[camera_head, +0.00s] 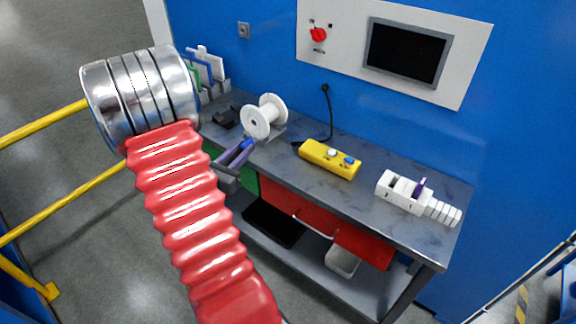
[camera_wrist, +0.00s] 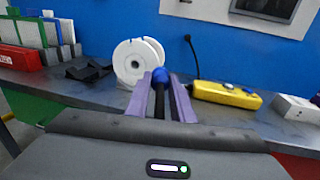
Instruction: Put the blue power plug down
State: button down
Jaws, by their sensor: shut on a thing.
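My gripper (camera_wrist: 161,92) shows in the wrist view with its two purple fingers shut on the blue power plug (camera_wrist: 160,75). Only the rounded blue end of the plug shows between the fingertips. In the head view, my gripper (camera_head: 238,152) is at the front edge of the grey workbench (camera_head: 400,232), in front of the white spool (camera_head: 256,121). A small blue bit of the plug (camera_head: 247,143) shows at the fingertips. I cannot tell its exact height above the bench.
A yellow control box (camera_head: 322,157) with a black cable lies right of the spool. A white device (camera_head: 398,190) stands at the bench's right. Black parts (camera_head: 227,117) and upright racks (camera_head: 207,70) are at the left. Bare bench top shows between the boxes. A blue wall rises behind.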

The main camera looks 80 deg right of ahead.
jog(key=s+d+r+m+g, duration=0.1)
jog(key=s, duration=0.5)
jog(key=s+d+r+g, duration=0.1)
jog(key=s+d, duration=0.1)
jog(key=s, duration=0.3)
jog(key=shift+s+d+r+m+g+y, duration=0.2)
jog(key=shift+s+r+m+g+y, duration=0.1)
jog(key=shift+s+m, duration=0.1)
jog(key=shift+w, duration=0.15)
